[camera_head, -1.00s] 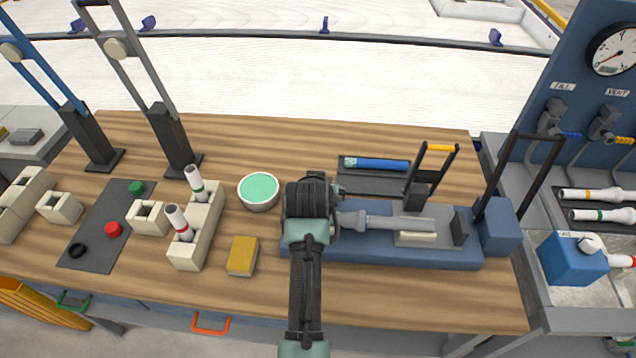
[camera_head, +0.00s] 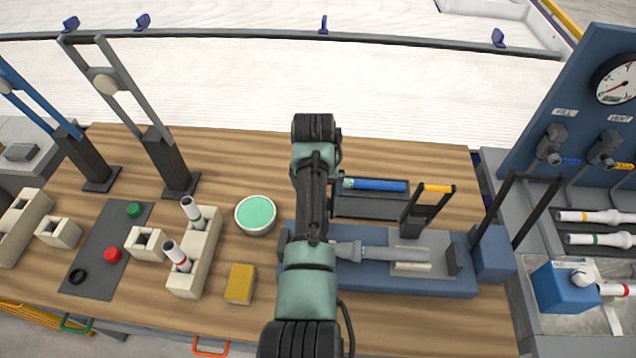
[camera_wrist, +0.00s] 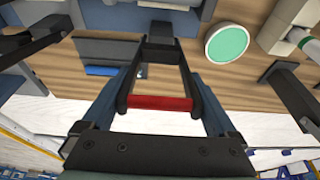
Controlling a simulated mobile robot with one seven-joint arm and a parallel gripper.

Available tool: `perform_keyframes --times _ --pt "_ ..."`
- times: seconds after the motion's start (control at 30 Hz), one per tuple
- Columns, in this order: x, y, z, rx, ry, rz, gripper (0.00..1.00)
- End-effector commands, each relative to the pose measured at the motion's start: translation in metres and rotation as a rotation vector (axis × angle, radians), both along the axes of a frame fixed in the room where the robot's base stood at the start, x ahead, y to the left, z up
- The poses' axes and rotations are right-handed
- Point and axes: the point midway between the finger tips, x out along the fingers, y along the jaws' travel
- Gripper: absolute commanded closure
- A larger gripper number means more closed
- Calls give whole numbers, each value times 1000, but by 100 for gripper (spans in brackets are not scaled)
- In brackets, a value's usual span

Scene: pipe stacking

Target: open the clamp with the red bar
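The red bar (camera_wrist: 160,102) joins two dark arms of a clamp handle, which shows in the middle of the wrist view. The clamp's dark block (camera_wrist: 160,31) is at the top of that view. My gripper (camera_wrist: 160,88) is open, with its blue-grey fingers apart on either side of the handle. I cannot tell whether they touch it. In the head view my arm hides the red-bar clamp and my gripper. A grey pipe (camera_head: 385,252) lies along the blue base (camera_head: 420,286), to the right of my arm.
A clamp with an orange bar (camera_head: 438,188) stands upright at the right of the base. A blue pipe (camera_head: 380,185) lies on a dark tray (camera_head: 370,207) behind it. A green-topped bowl (camera_head: 256,213) and a yellow block (camera_head: 240,283) stand left of my arm.

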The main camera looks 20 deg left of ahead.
Motion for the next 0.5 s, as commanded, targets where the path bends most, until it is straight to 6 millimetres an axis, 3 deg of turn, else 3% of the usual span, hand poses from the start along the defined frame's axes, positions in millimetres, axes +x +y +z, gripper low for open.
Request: perform_keyframes --times 0.4,0.43,0.5 --pt "4 1 5 4 -19 0 100" --pt "4 1 5 5 -19 0 5" --pt "4 1 5 4 -18 0 0"
